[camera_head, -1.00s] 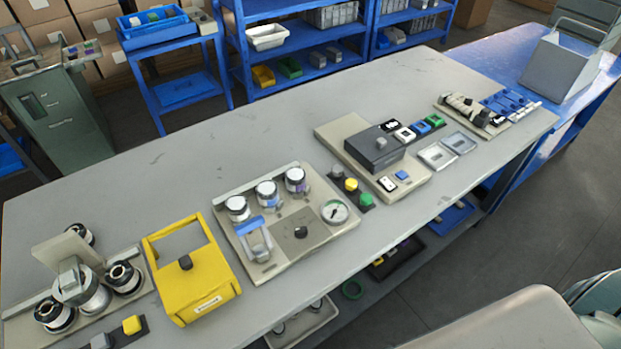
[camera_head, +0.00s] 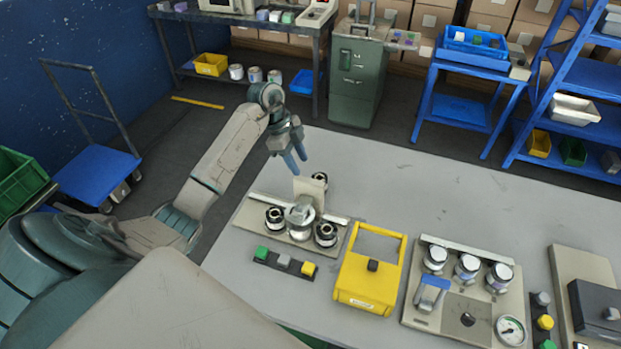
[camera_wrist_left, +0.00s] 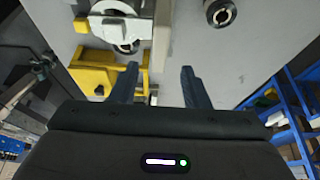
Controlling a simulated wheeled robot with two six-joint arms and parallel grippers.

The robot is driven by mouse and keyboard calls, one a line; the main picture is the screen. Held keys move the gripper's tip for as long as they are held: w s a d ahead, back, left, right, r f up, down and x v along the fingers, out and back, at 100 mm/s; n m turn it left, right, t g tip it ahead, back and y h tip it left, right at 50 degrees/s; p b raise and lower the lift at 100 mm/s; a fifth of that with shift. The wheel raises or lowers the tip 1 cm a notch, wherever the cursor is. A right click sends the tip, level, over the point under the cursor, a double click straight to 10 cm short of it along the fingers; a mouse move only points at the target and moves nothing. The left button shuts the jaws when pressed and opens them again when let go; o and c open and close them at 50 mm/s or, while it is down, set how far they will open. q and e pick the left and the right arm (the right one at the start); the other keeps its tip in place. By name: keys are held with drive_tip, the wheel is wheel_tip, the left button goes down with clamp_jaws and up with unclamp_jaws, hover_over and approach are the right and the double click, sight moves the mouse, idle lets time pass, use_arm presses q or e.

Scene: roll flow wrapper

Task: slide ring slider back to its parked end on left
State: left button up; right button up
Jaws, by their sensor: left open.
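The roll station (camera_head: 244,217) stands at the table's left end with a pale rail, several dark-and-white spools and an upright beige plate (camera_head: 312,187). A silver ring-like part (camera_head: 300,213), which looks like the ring slider, sits near the rail's middle, in front of the plate. My left gripper (camera_head: 298,164) is open and empty, above and behind the plate, apart from the slider. In the left wrist view its two fingers (camera_wrist_left: 158,74) are well apart. My right gripper is not in view.
A yellow frame (camera_head: 398,262) stands right of the station. A button strip (camera_head: 284,262) lies in front of it. A beige panel with jars and a gauge (camera_head: 418,318) is farther right. The table behind is clear. A blue cart (camera_head: 96,172) stands at the left.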

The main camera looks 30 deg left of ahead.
sight(308, 180)
use_arm(q)
drive_tip(key=p+x, duration=0.2)
drive_tip(key=x, duration=0.5)
drive_tip(key=shift+d+p, duration=0.15)
drive_tip(key=shift+p, duration=0.25)
drive_tip(key=shift+d+f, duration=0.1)
drive_tip(key=shift+f, duration=0.7)
drive_tip(key=shift+w, duration=0.1)
clamp_jaws()
